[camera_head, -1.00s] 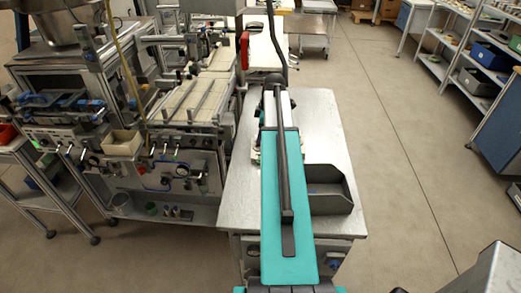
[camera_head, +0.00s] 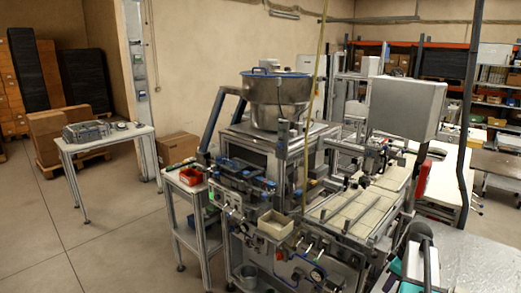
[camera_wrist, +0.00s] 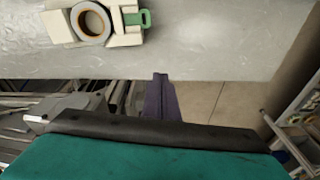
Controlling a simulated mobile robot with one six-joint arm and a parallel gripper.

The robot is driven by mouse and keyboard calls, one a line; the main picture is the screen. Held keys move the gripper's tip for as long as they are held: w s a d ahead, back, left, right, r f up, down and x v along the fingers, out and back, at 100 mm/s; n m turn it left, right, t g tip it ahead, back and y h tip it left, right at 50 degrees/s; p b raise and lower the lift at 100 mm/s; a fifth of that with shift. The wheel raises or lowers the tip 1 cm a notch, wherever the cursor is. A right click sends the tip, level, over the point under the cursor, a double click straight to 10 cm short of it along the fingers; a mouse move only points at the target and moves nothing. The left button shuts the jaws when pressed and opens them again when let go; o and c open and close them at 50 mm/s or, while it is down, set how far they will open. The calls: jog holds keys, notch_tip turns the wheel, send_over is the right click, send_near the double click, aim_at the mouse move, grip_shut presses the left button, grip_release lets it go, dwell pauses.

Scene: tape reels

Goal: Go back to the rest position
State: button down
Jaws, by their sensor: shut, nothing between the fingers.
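My gripper (camera_wrist: 160,78) shows in the wrist view as a narrow dark piece beyond the black edge and teal cover of my arm. Its fingers are together with nothing between them. It points toward the edge of a grey metal tabletop (camera_wrist: 230,45). Apart from it, at the top left of that view, a tape reel (camera_wrist: 91,22) sits in a pale holder with a green tab (camera_wrist: 138,19). In the head view only part of my arm shows at the lower right corner; the gripper is out of that picture.
In the head view, a machine with a steel bowl (camera_head: 277,97) and pale trays (camera_head: 357,212) fills the middle, close to my arm. A red bin (camera_head: 191,177) is on a side stand. A small table (camera_head: 105,142) stands left; the floor between is clear.

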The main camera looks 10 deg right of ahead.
jog(key=s+a+f+m, duration=0.15)
jog(key=a+f, duration=0.35)
jog(key=a, duration=0.8)
jog(key=a+f+m+g+h, duration=0.1)
jog(key=a+f+m, duration=0.3)
jog(key=a, duration=0.9)
jog(key=s+a+f+m, duration=0.1)
jog(key=a+f, duration=0.6)
jog(key=a, duration=0.5)
jog(key=s+f+g+b, duration=0.6)
jog(key=s+f+b, duration=0.2)
jog(key=s+f, duration=1.8)
jog(key=shift+a+f+b, duration=0.25)
jog(key=shift+f+b, duration=0.1)
jog(key=shift+b, duration=0.05)
